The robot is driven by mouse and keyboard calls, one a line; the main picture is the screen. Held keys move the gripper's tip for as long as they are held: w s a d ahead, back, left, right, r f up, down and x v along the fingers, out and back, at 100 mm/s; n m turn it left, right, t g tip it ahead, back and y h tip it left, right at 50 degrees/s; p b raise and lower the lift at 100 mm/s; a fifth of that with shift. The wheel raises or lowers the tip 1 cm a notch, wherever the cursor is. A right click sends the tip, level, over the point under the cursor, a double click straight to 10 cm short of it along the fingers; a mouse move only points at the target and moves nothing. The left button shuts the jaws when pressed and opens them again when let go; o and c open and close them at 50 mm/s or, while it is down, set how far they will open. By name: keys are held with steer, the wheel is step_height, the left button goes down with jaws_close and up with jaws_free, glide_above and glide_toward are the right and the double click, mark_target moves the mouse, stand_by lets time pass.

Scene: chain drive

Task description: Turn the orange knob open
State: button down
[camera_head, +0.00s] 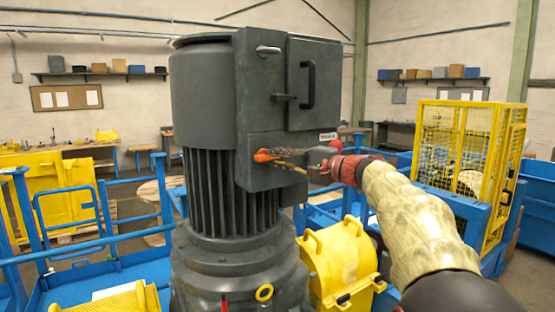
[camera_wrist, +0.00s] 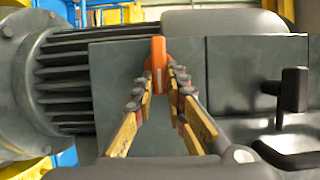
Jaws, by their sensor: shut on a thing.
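The orange knob (camera_head: 264,156) sits on the lower front of the dark grey control box (camera_head: 262,95) on the motor. In the wrist view the knob (camera_wrist: 158,52) stands out from the box face, between the tips of my fingers. My gripper (camera_head: 270,155) reaches in from the right and is shut on the knob. In the wrist view my gripper (camera_wrist: 160,75) has a finger on each side of the knob. The knob's far side and base are partly hidden by the fingers.
A black door handle (camera_head: 308,85) and a small lever (camera_head: 284,98) stick out of the box above the knob. A yellow cover (camera_head: 340,262) stands below my arm. Blue railings (camera_head: 85,205) and a yellow cage (camera_head: 465,150) stand around the motor.

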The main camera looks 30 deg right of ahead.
steer(key=c, duration=1.8)
jaws_free()
steer(key=v, duration=1.2)
steer(key=shift+d+f, duration=0.1)
